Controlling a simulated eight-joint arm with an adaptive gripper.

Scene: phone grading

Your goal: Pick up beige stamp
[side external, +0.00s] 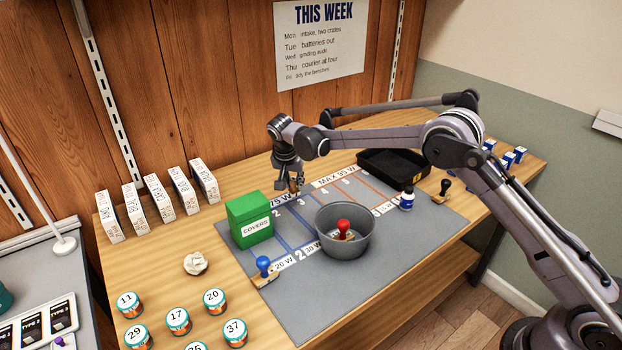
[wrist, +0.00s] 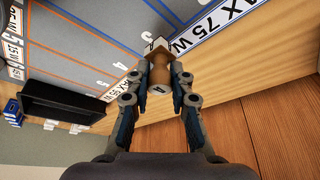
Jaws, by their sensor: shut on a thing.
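The beige stamp (wrist: 160,77) is between the fingers of my gripper (wrist: 161,70) in the wrist view. Its rounded tan handle is clasped from both sides, and a pale block end shows beyond the fingertips near the "75 W" label. In the side external view my gripper (side external: 296,186) points down at the far edge of the grey mat (side external: 300,300), behind the green box. The stamp is small and mostly covered by the fingers there. I cannot tell whether it touches the surface.
A green COVERS box (side external: 250,219) stands near my gripper. A grey bowl (side external: 343,245) holds a red-handled stamp (side external: 343,227).

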